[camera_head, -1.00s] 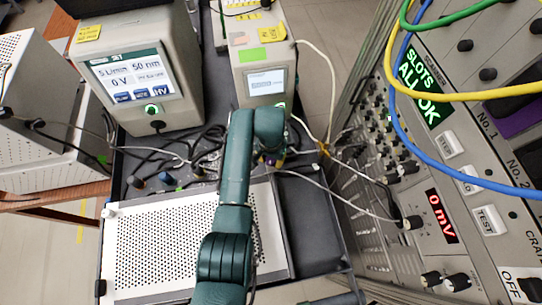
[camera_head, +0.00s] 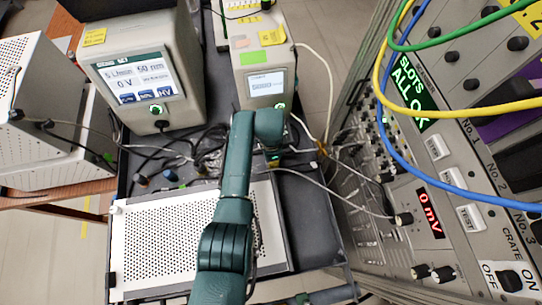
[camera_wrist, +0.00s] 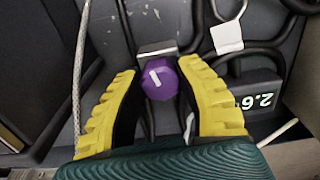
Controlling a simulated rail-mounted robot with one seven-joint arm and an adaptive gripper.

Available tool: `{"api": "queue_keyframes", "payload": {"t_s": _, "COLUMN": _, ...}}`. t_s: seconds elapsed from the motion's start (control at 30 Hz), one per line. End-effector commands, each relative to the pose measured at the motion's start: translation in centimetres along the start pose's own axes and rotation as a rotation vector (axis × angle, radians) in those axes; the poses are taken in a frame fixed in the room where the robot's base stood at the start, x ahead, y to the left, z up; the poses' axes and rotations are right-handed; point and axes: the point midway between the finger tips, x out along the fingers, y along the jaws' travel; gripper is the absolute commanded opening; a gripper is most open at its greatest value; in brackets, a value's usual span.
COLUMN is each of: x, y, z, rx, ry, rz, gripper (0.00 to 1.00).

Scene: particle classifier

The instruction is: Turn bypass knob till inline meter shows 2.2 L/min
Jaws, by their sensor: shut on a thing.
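The bypass knob is purple with a white pointer line and shows in the wrist view (camera_wrist: 161,80). Its line tilts toward the upper left. My gripper (camera_wrist: 163,78) has its yellow ribbed fingers on either side of the knob and is shut on it. The inline meter (camera_wrist: 252,98) is a small dark box to the right of the knob, with lit green-white digits that look like 2.6 in the wrist view. In the head view my arm hides the knob, and the meter's digits are too small to read.
Hoses and cables run around the knob. A white tag (camera_wrist: 227,37) hangs upper right in the wrist view. In the head view, a perforated white box (camera_head: 160,240) lies on the cart, a screen unit (camera_head: 140,85) stands behind it, and a rack panel (camera_head: 430,210) stands at right.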

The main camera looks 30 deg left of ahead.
Motion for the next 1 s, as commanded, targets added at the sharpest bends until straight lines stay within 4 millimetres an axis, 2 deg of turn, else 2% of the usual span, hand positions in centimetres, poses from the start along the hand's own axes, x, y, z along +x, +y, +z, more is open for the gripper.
{"api": "queue_keyframes", "payload": {"t_s": 0.4, "x": 0.38, "y": 0.19, "z": 0.14, "rx": 0.190, "ry": -0.003, "rz": 0.005, "gripper": 0.00}}
{"api": "queue_keyframes", "payload": {"t_s": 0.93, "x": 0.43, "y": 0.18, "z": 0.15, "rx": 0.215, "ry": -0.003, "rz": 0.005, "gripper": 0.00}}
{"api": "queue_keyframes", "payload": {"t_s": 0.97, "x": 0.43, "y": 0.19, "z": 0.15, "rx": 0.215, "ry": -0.003, "rz": 0.005, "gripper": 0.38}}
{"api": "queue_keyframes", "payload": {"t_s": 1.0, "x": 0.43, "y": 0.18, "z": 0.15, "rx": 0.215, "ry": -0.003, "rz": 0.005, "gripper": 0.45}}
